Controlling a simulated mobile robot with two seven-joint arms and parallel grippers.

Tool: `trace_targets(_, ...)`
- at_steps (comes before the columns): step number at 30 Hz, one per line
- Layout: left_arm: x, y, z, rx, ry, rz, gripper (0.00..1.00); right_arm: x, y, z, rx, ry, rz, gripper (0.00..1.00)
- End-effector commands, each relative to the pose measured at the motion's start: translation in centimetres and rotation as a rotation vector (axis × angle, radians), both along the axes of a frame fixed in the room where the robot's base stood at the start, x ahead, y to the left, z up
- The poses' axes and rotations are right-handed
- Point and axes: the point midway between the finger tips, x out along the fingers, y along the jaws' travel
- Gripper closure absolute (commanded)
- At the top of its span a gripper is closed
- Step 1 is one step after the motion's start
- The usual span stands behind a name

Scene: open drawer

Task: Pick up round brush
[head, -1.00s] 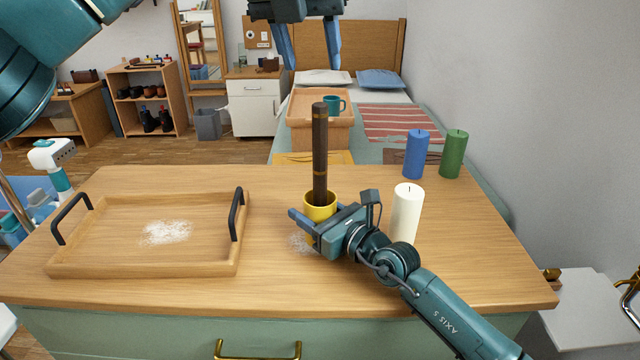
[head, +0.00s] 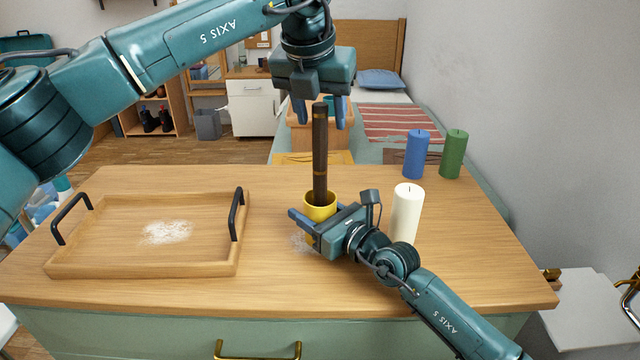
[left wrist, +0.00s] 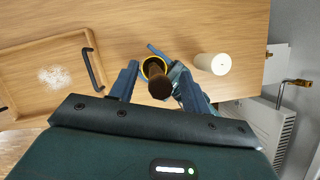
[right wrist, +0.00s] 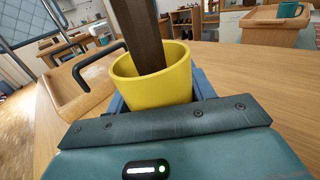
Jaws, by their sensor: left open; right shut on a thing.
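The round brush (head: 320,150) is a dark brown stick with thin gold bands, standing upright in a small yellow cup (head: 320,207) on the table. Its lower end is hidden in the cup. My right gripper (head: 306,228) is shut on the yellow cup; the right wrist view shows the cup (right wrist: 152,78) between its fingers. My left gripper (head: 322,118) is open and points down over the brush's top. In the left wrist view the brush top (left wrist: 159,84) lies between the two spread fingers, with no clear contact.
A wooden tray (head: 145,268) with black handles and white powder is at the left of the table. A white candle (head: 406,213) stands close to the right of my right gripper. Blue (head: 416,155) and green (head: 453,155) candles stand farther back.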

Motion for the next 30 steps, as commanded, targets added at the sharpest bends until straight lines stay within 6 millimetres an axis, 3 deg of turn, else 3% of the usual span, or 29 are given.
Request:
trace_targets(8,0.30,-0.13,-0.70,-0.001,-0.001,0.000,0.52,-0.01,0.01,-0.05,-0.001,0.001,0.000,0.71)
trace_targets(25,0.27,-0.13,-0.66,-0.001,-0.001,0.000,0.99,-0.01,0.01,-0.05,-0.001,0.001,0.000,0.71)
trace_targets(30,0.27,-0.13,-0.66,-0.001,-0.001,0.000,1.00,-0.01,0.00,-0.05,-0.001,0.001,0.000,0.71)
